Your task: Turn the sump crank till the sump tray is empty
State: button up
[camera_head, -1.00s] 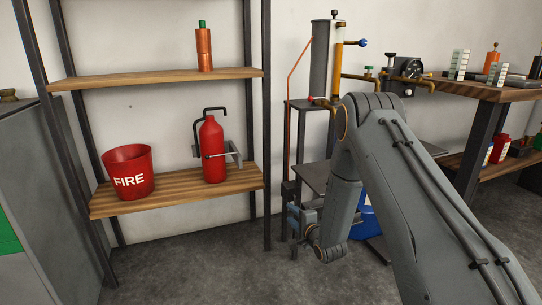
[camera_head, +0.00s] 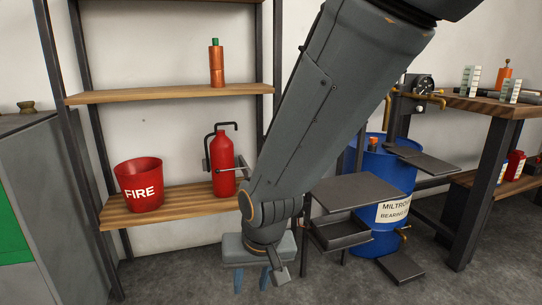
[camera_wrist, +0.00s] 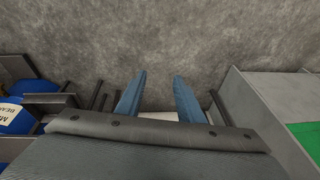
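My gripper (camera_head: 251,286) hangs low in front of the shelf rack in the head view, pointing down. In the wrist view its two blue fingers (camera_wrist: 160,75) are spread apart over bare grey floor, with nothing between them. A dark shallow open tray (camera_head: 343,236), which may be the sump tray, is to the right of my gripper, under a dark flat plate (camera_head: 356,191). I cannot tell whether it holds anything. I cannot make out the sump crank for certain. My arm covers much of the stand behind it.
A blue drum (camera_head: 392,178) stands behind the tray, with a dark flat piece (camera_head: 401,268) low in front. A red fire bucket (camera_head: 139,186) and red extinguisher (camera_head: 222,164) are on the rack. A workbench (camera_head: 481,104) is at right, a grey cabinet (camera_head: 40,160) at left.

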jog(key=s+d+r+n+g+h, duration=0.1)
jog(key=s+n, duration=0.1)
jog(key=s, duration=0.5)
jog(key=s+d+r+n+g, duration=0.2)
jog(key=s, duration=0.5)
jog(key=d+r+m+p, duration=0.3)
jog(key=d+r+p, duration=0.7)
jog(key=r+p, duration=0.3)
jog(key=d+r+m+h+p, duration=0.1)
jog(key=d+r+m+p, duration=0.2)
jog(key=d+r+p, duration=0.7)
notch_tip(320, 180, up, 4)
jog(key=p, duration=0.7)
jog(key=shift+s+d+m, duration=0.15)
jog(key=shift+d+m, duration=0.1)
jog(key=shift+m, duration=0.05)
jog(key=shift+f, duration=0.15)
